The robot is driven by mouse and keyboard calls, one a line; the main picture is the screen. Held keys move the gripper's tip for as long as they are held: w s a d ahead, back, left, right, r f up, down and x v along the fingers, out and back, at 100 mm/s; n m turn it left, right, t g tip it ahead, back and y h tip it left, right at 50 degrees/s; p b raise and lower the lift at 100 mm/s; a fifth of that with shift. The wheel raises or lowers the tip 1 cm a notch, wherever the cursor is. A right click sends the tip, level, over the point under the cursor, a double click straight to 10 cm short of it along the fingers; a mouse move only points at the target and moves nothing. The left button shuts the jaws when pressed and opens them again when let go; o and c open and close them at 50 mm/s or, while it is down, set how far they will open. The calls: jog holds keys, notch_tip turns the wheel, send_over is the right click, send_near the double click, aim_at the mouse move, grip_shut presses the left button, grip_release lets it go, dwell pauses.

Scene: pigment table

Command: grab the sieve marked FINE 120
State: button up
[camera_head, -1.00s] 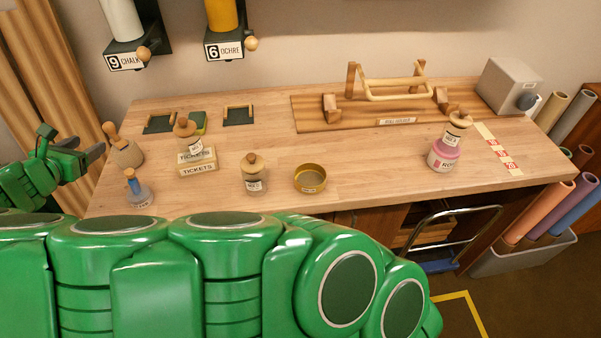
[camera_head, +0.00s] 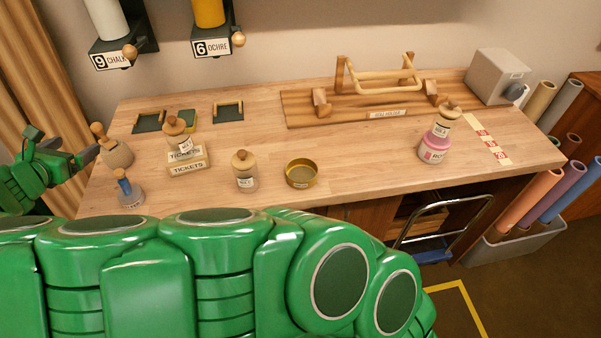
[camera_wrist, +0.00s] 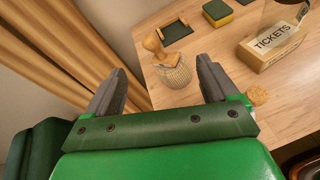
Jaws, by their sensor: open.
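A round, shallow brass sieve (camera_head: 302,173) sits on the table near the front edge, middle of the head view. Its small white label is too small to read, so I cannot confirm FINE 120. It is not visible in the wrist view. My gripper (camera_head: 90,150) is at the far left of the head view, by the table's left end, well away from the sieve. In the wrist view my gripper (camera_wrist: 158,84) has its two fingers wide apart with nothing between them that it holds; a ribbed pot (camera_wrist: 178,74) with a wooden handle lies beyond.
A wooden rack (camera_head: 370,97) and grey box (camera_head: 498,77) are at the back.

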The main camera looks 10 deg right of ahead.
jog(key=shift+o, duration=0.8)
jog(key=shift+r, duration=0.1)
